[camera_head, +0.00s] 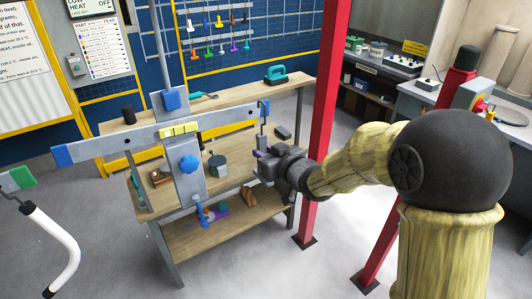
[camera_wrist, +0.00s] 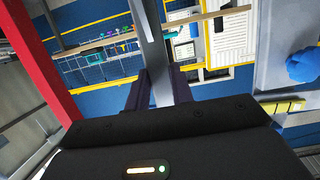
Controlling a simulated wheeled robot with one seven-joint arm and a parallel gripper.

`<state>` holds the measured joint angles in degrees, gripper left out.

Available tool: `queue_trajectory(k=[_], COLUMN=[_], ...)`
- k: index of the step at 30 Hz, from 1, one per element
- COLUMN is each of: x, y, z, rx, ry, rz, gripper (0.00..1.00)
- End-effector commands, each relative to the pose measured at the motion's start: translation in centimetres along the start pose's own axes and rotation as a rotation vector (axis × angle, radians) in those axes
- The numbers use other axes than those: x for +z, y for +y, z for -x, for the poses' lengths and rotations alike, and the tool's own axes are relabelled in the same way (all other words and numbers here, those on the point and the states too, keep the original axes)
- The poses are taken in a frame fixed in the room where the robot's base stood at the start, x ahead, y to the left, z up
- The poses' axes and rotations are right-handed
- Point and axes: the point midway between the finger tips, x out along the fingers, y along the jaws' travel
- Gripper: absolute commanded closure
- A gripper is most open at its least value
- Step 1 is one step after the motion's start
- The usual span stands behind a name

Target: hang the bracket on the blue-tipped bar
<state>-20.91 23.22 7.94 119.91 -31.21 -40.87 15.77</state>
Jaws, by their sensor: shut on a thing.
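A grey crossbar (camera_head: 110,142) runs across the head view, with a blue tip (camera_head: 62,155) at its left end and another blue tip (camera_head: 265,107) at its right end. My gripper (camera_head: 263,156) is below the right end, shut on the thin grey bracket (camera_head: 262,128), which stands up from the fingers. The bracket's upper part overlaps the right tip in the picture; I cannot tell whether they touch. In the wrist view the bracket (camera_wrist: 149,35) is a flat grey strip between my dark fingers, and its far end is out of view.
A grey upright with a blue knob (camera_head: 189,164) and yellow blocks (camera_head: 180,129) carries the crossbar. A wooden workbench (camera_head: 240,93) with a lower shelf stands behind. A red post (camera_head: 322,120) is close to my arm. A green-tipped bar (camera_head: 18,178) is at far left.

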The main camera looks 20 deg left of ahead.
Motion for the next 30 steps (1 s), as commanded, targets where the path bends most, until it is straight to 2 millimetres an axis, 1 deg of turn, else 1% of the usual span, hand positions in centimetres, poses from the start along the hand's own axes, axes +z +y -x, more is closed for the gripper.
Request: queue_trajectory(k=[9, 18, 30], x=[-0.2, -0.5, -0.7], y=[0.4, -0.1, -0.3], z=[-0.6, -1.4, -2.2], rx=[0.007, 0.001, 0.000], ry=[0.002, 0.002, 0.002], rz=[-0.001, 0.000, 0.000], gripper=[1.00, 1.00, 1.00])
